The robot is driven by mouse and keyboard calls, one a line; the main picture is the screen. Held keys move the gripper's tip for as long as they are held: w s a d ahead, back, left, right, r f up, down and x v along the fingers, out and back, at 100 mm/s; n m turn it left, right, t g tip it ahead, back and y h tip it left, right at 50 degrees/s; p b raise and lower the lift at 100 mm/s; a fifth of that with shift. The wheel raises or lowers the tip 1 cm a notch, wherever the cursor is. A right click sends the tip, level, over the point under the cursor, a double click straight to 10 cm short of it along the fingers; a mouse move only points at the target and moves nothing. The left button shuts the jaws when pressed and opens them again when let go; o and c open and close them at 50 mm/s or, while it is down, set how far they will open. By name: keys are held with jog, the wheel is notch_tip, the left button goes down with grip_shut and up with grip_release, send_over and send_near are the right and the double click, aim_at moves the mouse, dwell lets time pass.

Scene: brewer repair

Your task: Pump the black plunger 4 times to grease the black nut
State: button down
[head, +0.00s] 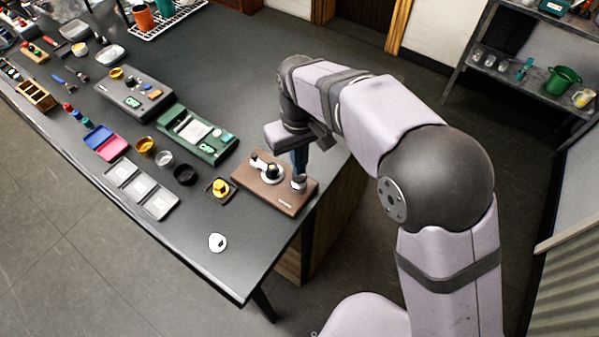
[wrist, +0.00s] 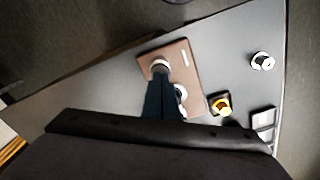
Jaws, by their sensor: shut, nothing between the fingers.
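A brown board (head: 275,187) lies near the table's right corner, and it also shows in the wrist view (wrist: 184,58). A silver cylinder (head: 298,184) stands at its right end; I cannot tell whether it holds the black plunger, as my fingers cover its top. A black, nut-like part (head: 273,171) sits on a silver base mid-board, with a small dark knob at the left end. My gripper (head: 299,174) is shut and empty, pointing down at the silver cylinder's top. I cannot tell whether it touches. In the wrist view the fingers partly hide the mid-board part.
A yellow knob on a black base (head: 220,188) stands just left of the board. A white piece (head: 217,242) lies toward the front edge. A green device (head: 198,134), a grey tray (head: 141,189) and several small cups stand further left. The table edge is close on the board's right.

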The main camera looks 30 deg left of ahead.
jog(key=shift+f+b, duration=0.65)
jog(key=shift+f, duration=0.65)
dwell(0.5)
jog(key=shift+r+p, duration=2.4)
jog(key=shift+r, duration=0.35)
notch_tip(320, 180, up, 6)
jog(key=p, duration=0.5)
jog(key=shift+f, duration=0.15)
jog(key=shift+f+b, duration=0.75)
jog(key=shift+f, duration=0.3)
